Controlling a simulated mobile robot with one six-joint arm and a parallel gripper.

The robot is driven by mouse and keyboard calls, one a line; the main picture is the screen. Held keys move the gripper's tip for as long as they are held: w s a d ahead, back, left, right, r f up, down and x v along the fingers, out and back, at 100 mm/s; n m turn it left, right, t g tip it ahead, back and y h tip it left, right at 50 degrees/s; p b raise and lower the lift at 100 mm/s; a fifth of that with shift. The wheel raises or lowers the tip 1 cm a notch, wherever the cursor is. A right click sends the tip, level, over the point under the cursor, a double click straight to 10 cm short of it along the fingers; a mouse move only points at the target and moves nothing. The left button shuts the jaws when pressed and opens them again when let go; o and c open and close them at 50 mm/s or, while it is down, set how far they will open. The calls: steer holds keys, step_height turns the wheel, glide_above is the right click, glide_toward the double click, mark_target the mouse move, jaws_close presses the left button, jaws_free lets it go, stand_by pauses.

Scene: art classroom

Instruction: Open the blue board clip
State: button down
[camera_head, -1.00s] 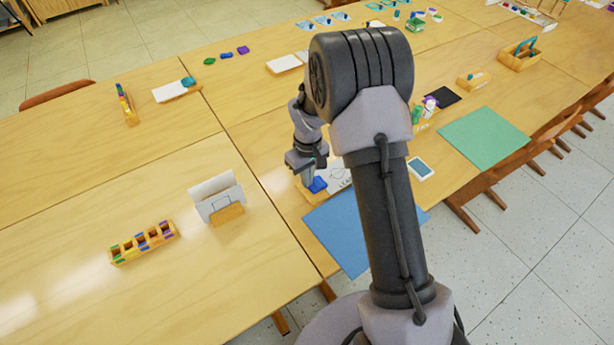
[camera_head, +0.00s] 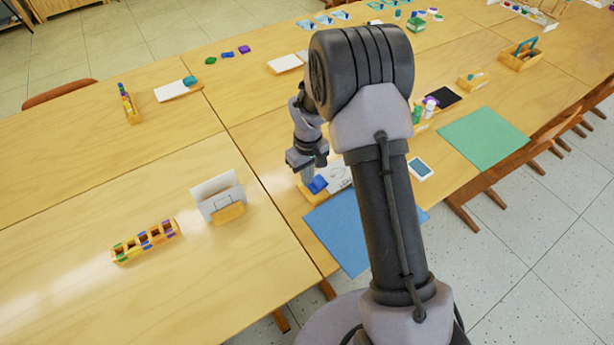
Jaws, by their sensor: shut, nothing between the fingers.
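The blue board clip (camera_head: 317,184) sits on the near left part of a small wooden board with a white sheet (camera_head: 338,177), just behind the blue mat. The sheet carries dark line marks and is partly hidden by my arm. My gripper (camera_head: 308,176) points down right at the clip, its fingers shut with nothing seen between them. The fingertips overlap the clip's left side in the picture; I cannot tell whether they touch it. Whether the clip is raised or pressed down is too small to tell.
A blue mat (camera_head: 337,231) lies in front of the board. A card holder (camera_head: 229,213) and a wooden tray of colored pieces (camera_head: 146,241) stand to the left. A small white-framed device (camera_head: 420,169) and a green mat (camera_head: 484,138) lie to the right.

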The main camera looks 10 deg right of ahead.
steer(key=a+r+p, duration=0.2)
steer(key=r+p, duration=0.1)
steer(key=r, duration=0.3)
steer(key=s+a+r+p, duration=0.1)
steer(key=a+r+p, duration=0.1)
steer(key=r, duration=0.5)
steer(key=shift+s+r+p, duration=0.2)
steer(key=shift+s+p, duration=0.05)
steer(key=shift+p, duration=0.35)
steer(key=s+r+m+t+y+b, duration=0.1)
steer(key=s+r+m+t, duration=0.1)
steer(key=s+r, duration=0.45)
steer(key=s+r+m+t+b, duration=0.15)
steer(key=s+r, duration=0.25)
steer(key=r, duration=0.6)
steer(key=s+r+m+t, duration=0.1)
steer(key=s+r+m, duration=0.1)
steer(key=s, duration=0.5)
steer(key=s+r+m+t, duration=0.1)
steer(key=s+m, duration=0.2)
steer(key=s, duration=0.4)
steer(key=shift+s+d+r+y, duration=0.15)
steer(key=shift+s+r+y, duration=0.2)
steer(key=shift+s+y, duration=0.05)
